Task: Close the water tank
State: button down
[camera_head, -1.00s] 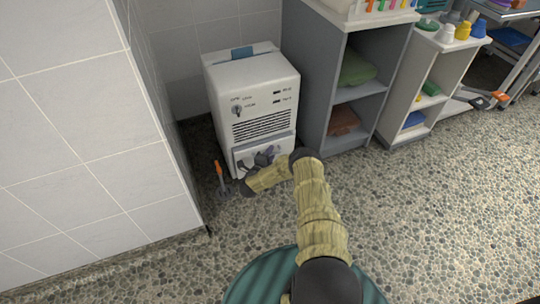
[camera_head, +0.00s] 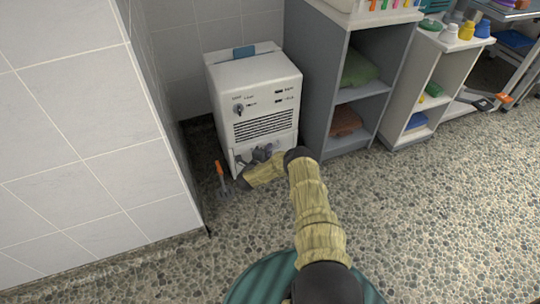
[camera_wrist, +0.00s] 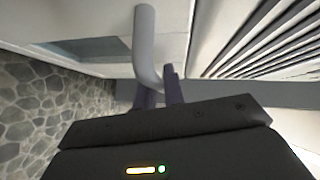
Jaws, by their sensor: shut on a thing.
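The water tank belongs to the white dehumidifier (camera_head: 255,85), low on its front below the dark slats. In the head view my gripper (camera_head: 259,154) is at this lower front and hides much of the tank. In the wrist view a grey curved handle (camera_wrist: 146,40) rises from between the fingers of my gripper (camera_wrist: 158,90), which is shut on it. Behind the handle is a pale front with a bluish-grey window (camera_wrist: 95,50). How far the tank sits in the body is hard to tell.
A tool with an orange handle (camera_head: 219,169) is beside the dehumidifier's left front corner. A tiled wall (camera_head: 85,120) stands on the left. A grey shelf unit (camera_head: 325,95) with folded towels stands close on the right. The pebbled floor (camera_head: 430,210) is open at the right.

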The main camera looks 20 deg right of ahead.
jog(key=c, duration=1.5)
grip_release()
jog(key=shift+w, duration=0.25)
jog(key=shift+r, duration=0.1)
jog(key=shift+a+r, duration=0.15)
jog(key=p+v, duration=0.2)
jog(key=v, duration=0.3)
jog(key=p+v, duration=0.3)
jog(key=v, duration=0.3)
jog(key=p+v, duration=0.3)
jog(key=v, duration=0.3)
jog(key=shift+s+f, duration=0.3)
jog(key=shift+w+r, duration=0.1)
